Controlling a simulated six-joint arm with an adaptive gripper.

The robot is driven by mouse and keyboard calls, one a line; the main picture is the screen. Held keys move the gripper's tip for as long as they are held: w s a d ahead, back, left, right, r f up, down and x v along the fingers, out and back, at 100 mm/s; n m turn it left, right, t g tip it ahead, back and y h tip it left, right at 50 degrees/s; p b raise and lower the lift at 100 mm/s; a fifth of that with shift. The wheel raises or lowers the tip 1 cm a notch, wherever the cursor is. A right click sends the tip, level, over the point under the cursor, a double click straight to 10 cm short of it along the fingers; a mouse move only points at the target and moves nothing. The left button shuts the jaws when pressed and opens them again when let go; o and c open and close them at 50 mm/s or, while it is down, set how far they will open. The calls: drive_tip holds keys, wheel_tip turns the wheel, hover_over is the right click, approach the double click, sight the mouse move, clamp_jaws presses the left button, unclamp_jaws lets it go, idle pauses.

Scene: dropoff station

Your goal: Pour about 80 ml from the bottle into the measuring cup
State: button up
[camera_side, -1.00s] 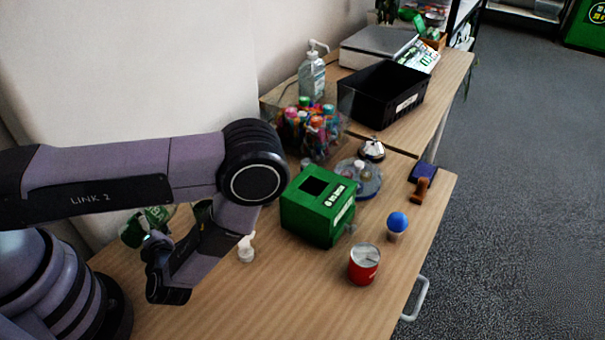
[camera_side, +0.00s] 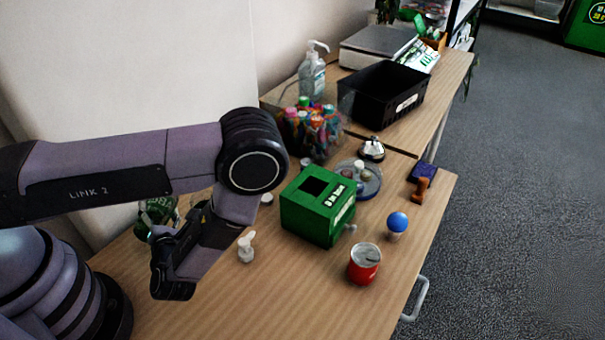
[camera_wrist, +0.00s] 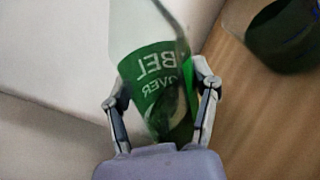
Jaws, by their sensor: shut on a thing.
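The bottle (camera_wrist: 160,75) has clear walls and a green label with white letters, which reads mirrored in the wrist view. Dark green shows in its lower part. My gripper (camera_wrist: 160,98) is shut on it, one finger on each side. In the side view the bottle (camera_side: 158,213) shows at the left behind my wrist, roughly upright; my fingertips are largely hidden there. A round, dark green thing with a clear edge (camera_wrist: 286,36) is at the upper right in the wrist view; it may be the measuring cup with liquid, but I cannot tell. My arm may hide it in the side view.
A green box (camera_side: 318,207), white pump top (camera_side: 246,248), red tin (camera_side: 364,265) and blue ball (camera_side: 397,222) stand on the table. A small white disc (camera_side: 266,199) lies beside my arm. A jar of markers (camera_side: 311,130) is behind.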

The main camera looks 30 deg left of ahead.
drive_tip(key=n, duration=0.4)
drive_tip(key=shift+s+a+r+t, duration=0.1)
drive_tip(key=shift+s+r+t, duration=0.1)
drive_tip(key=shift+r+t, duration=0.1)
drive_tip(key=n, duration=0.3)
drive_tip(key=shift+s+f, duration=0.1)
drive_tip(key=shift+f, duration=0.05)
idle(2.4)
